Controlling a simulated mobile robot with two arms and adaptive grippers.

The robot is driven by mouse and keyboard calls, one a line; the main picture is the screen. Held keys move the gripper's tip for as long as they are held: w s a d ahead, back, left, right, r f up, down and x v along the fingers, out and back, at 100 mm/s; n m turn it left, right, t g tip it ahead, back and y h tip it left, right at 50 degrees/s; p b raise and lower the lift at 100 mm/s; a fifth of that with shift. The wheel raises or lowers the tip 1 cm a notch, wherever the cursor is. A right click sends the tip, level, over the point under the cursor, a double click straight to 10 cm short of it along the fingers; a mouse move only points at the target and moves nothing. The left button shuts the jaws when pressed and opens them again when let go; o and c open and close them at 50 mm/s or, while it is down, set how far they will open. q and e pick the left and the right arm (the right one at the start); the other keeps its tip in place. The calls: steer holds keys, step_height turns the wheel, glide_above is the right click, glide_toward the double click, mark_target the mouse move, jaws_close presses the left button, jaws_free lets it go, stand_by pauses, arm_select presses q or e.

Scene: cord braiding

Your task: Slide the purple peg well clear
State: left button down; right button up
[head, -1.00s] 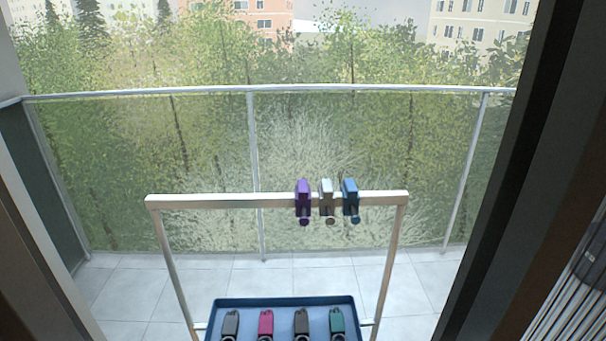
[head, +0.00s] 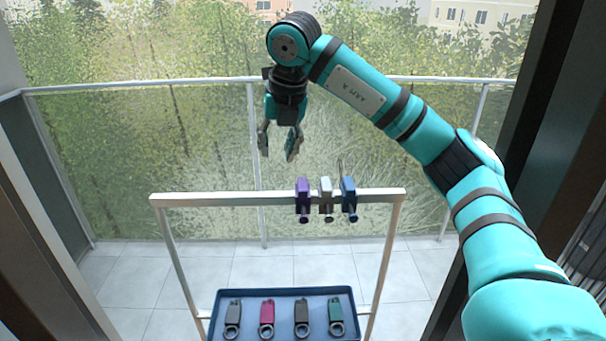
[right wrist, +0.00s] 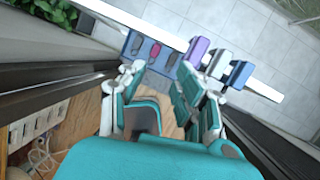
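The purple peg (head: 303,196) hangs on the white top bar (head: 225,200) of the frame, left of a silver peg (head: 326,196) and a blue peg (head: 348,196). The three are close together with narrow gaps. My right gripper (head: 278,152) is open and empty, pointing down above the bar, a little above and left of the purple peg. In the right wrist view, the open fingers (right wrist: 165,88) show in front of the bar, with the purple peg (right wrist: 198,50) beyond them. My left gripper is in neither view.
A blue tray (head: 285,292) below the bar holds several ring-ended pegs: grey, magenta, dark and teal. The bar left of the purple peg is bare. A glass railing (head: 150,170) stands behind, and a dark door frame (head: 500,170) is on the right.

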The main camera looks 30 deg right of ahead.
steer(key=s+d+r+m+h, duration=0.2)
steer(key=d+r, duration=0.2)
steer(key=d, duration=0.1)
steer(key=b, duration=0.1)
glide_toward(302, 180)
steer(key=p+x, duration=0.2)
steer(key=x, duration=0.5)
steer(key=shift+w+d+f, duration=0.1)
steer(key=shift+d+f, duration=0.05)
steer(key=shift+f, duration=0.1)
steer(key=shift+w+d+f+p, duration=0.1)
steer(key=shift+w+f+p, duration=0.2)
steer(key=shift+f, duration=0.4)
steer(key=shift+c, duration=0.3)
jaws_close()
